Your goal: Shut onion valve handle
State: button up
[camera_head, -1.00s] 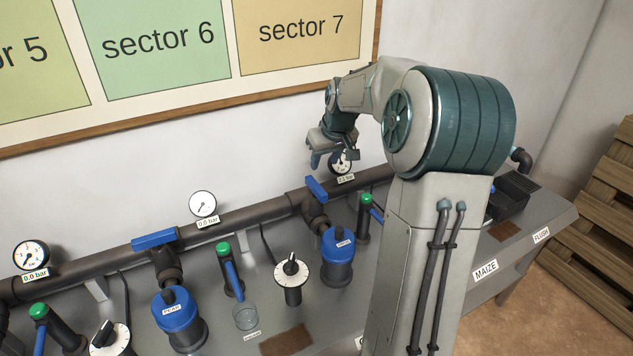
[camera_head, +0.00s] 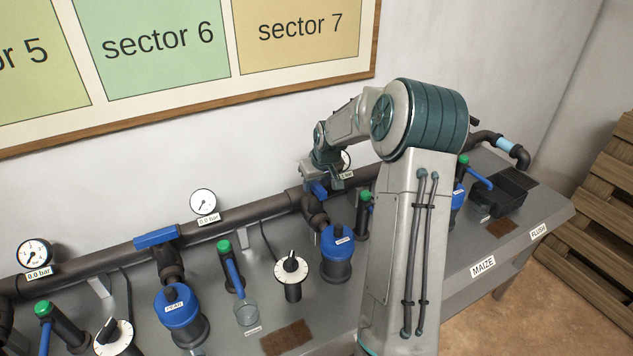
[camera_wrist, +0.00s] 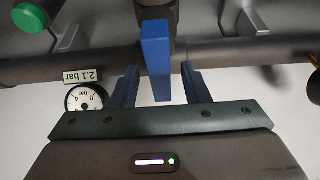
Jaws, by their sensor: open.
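The blue valve handle (camera_head: 319,189) sits on the branch of the main pipe above a blue-capped filter (camera_head: 338,239), whose small label I cannot read clearly. In the wrist view the handle (camera_wrist: 156,62) lies crosswise to the main pipe, in line with its branch. My gripper (camera_wrist: 161,74) is open, with one finger on each side of the handle and a visible gap at both sides. In the head view my gripper (camera_head: 322,176) is right at the handle and partly hides it.
A gauge (camera_wrist: 86,97) labelled 2.1 bar is beside the left finger in the wrist view. The main pipe (camera_head: 265,208) runs along the wall. Another blue handle (camera_head: 155,237) lies along the pipe at left. A green-topped post (camera_head: 363,205) and a dial (camera_head: 291,268) stand nearby.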

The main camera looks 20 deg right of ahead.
grip_shut()
jog(key=shift+f+b, duration=0.1)
jog(key=shift+b, duration=0.3)
jog(key=m+b, duration=0.1)
jog(key=m+h+b, duration=0.1)
jog(key=b, duration=0.1)
jog(key=shift+a+f+m, duration=0.15)
jog(key=shift+m, duration=0.25)
jog(key=m+b, duration=0.1)
jog(key=m, duration=0.1)
jog(key=m+h+b, duration=0.1)
jog(key=b, duration=0.1)
jog(key=shift+w+a+m+g+h+b, duration=0.1)
jog(key=shift+m+g+h+b, duration=0.2)
jog(key=shift+m, duration=0.1)
jog(key=m+b, duration=0.1)
jog(key=m, duration=0.1)
jog(key=m+g+h, duration=0.1)
jog(key=m, duration=0.2)
jog(key=shift+r+g+h+b, duration=0.2)
jog(key=shift+g+h+b, duration=0.1)
jog(key=shift+b, duration=0.05)
jog(key=m, duration=0.2)
jog(key=m+g, duration=0.1)
jog(key=shift+w+a+r+m, duration=0.1)
jog(key=shift+w+m, duration=0.05)
jog(key=shift+m, duration=0.25)
jog(key=shift+m+g+p, duration=0.55)
jog(key=shift+m+g, duration=0.05)
jog(key=shift+m, duration=0.6)
